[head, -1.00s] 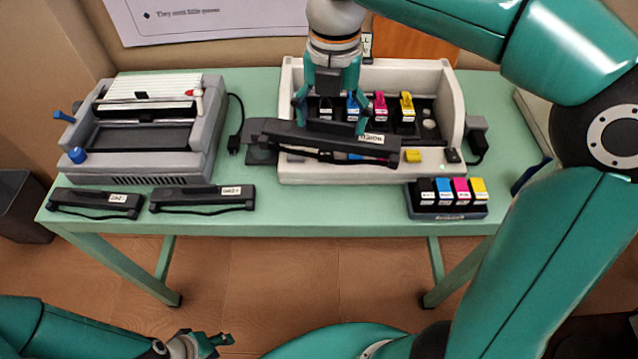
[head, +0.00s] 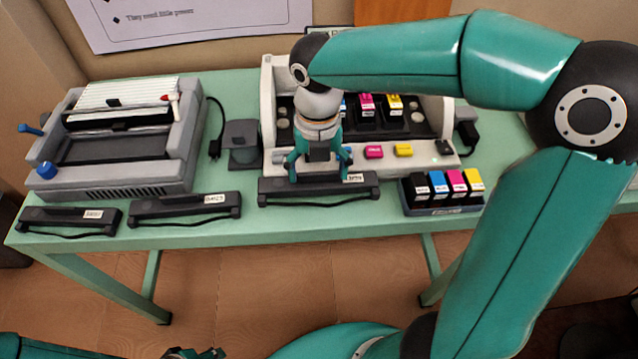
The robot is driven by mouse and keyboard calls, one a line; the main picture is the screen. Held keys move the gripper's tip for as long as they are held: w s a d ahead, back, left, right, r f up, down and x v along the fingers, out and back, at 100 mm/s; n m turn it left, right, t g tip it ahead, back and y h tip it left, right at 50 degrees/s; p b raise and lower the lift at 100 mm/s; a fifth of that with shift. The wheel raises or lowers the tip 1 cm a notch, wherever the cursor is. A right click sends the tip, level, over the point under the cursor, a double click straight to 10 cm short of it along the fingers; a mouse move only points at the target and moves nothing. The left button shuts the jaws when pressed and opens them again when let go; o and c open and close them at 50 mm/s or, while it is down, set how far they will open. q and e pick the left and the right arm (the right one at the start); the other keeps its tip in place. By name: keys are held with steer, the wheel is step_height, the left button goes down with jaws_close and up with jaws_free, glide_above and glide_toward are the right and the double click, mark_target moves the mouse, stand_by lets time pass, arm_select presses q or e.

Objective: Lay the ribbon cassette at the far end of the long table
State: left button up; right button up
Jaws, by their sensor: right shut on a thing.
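My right gripper (head: 319,173) is shut on a black ribbon cassette (head: 320,192) with a white label. The cassette lies lengthwise along the front edge of the long green table (head: 170,234), in front of the white printer. I cannot tell whether it touches the tabletop. Two similar black cassettes, the left one (head: 68,219) and the middle one (head: 185,208), lie along the same edge further left. My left gripper (head: 195,353) shows only in part at the bottom edge, and its jaws cannot be made out.
The open white printer (head: 268,110) holds colour cartridges. A rack of several cartridges (head: 440,207) stands right of the held cassette. A grey binding machine (head: 120,182) stands at the left. A dark grey block (head: 243,140) sits left of the printer. Table right of the rack is partly bare.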

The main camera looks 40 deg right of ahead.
mark_target(318, 181)
steer(key=shift+f+b, duration=0.3)
steer(key=shift+f, duration=1.9)
steer(key=shift+f, duration=0.15)
steer(key=o, duration=1.1)
steer(key=shift+c, duration=0.2)
step_height(318, 181, up, 12)
steer(key=shift+s+r+p, duration=0.1)
steer(key=shift+r+p, duration=0.05)
steer(key=shift+p, duration=0.8)
